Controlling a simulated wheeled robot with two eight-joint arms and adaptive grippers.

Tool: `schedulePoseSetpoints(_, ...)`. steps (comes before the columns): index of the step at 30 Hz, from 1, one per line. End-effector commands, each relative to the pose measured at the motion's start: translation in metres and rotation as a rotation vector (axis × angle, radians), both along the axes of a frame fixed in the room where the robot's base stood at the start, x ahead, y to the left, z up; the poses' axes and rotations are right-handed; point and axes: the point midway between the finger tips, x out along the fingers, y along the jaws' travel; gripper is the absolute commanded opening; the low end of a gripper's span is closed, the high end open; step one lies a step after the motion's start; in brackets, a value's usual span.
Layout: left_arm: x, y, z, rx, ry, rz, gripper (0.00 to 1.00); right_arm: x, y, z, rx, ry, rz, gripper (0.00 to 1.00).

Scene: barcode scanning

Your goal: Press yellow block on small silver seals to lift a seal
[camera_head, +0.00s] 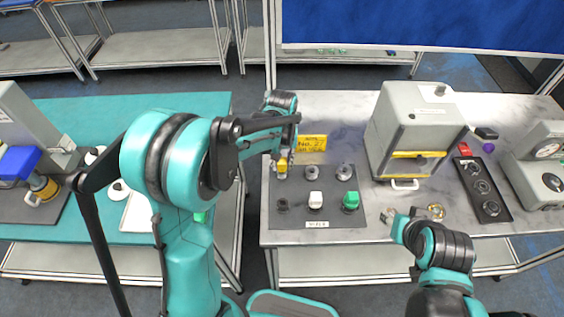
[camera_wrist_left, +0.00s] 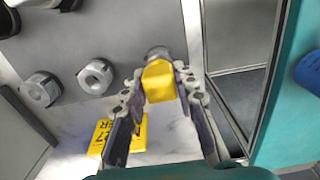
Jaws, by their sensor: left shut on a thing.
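My left gripper (camera_head: 281,160) is shut on a yellow block (camera_head: 282,172) above the back left corner of the grey mat. The yellow block (camera_wrist_left: 159,80) shows between both fingers in the left wrist view, with a grey round part (camera_wrist_left: 158,53) at its far end; I cannot tell whether they are joined. Two silver round pieces (camera_head: 314,172) (camera_head: 345,172) stand on the mat to the right of the block. They also show in the left wrist view (camera_wrist_left: 95,76) (camera_wrist_left: 40,89). I cannot make out small seals. My right gripper (camera_head: 402,222) is low at the table's front; its fingers are unclear.
The grey mat (camera_head: 300,222) also holds a white block (camera_head: 315,200), a green block (camera_head: 350,201) and a dark piece (camera_head: 282,205). A yellow sign (camera_head: 312,142) lies behind it. A grey machine (camera_head: 400,120) stands right, with a gold ring (camera_head: 436,211) in front.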

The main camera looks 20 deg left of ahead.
Motion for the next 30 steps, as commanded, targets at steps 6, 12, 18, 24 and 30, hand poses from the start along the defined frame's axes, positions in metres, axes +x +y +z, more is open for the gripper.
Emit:
schedulePoseSetpoints(6,0.000,0.000,-0.003,0.000,0.000,0.000,0.00,0.000,0.000,-0.003,0.000,0.000,0.000,0.40)
schedulePoseSetpoints(12,0.000,0.000,-0.005,0.000,0.000,0.000,0.00,0.000,0.000,-0.005,0.000,0.000,0.000,0.40)
schedulePoseSetpoints(18,0.000,0.000,-0.008,0.000,0.000,0.000,0.00,0.000,0.000,-0.007,0.000,0.000,0.000,0.40)
schedulePoseSetpoints(24,0.000,0.000,-0.010,0.000,0.000,0.000,0.00,0.000,0.000,-0.009,0.000,0.000,0.000,0.40)
schedulePoseSetpoints(30,0.000,0.000,-0.013,0.000,0.000,0.000,0.00,0.000,0.000,-0.011,0.000,0.000,0.000,0.40)
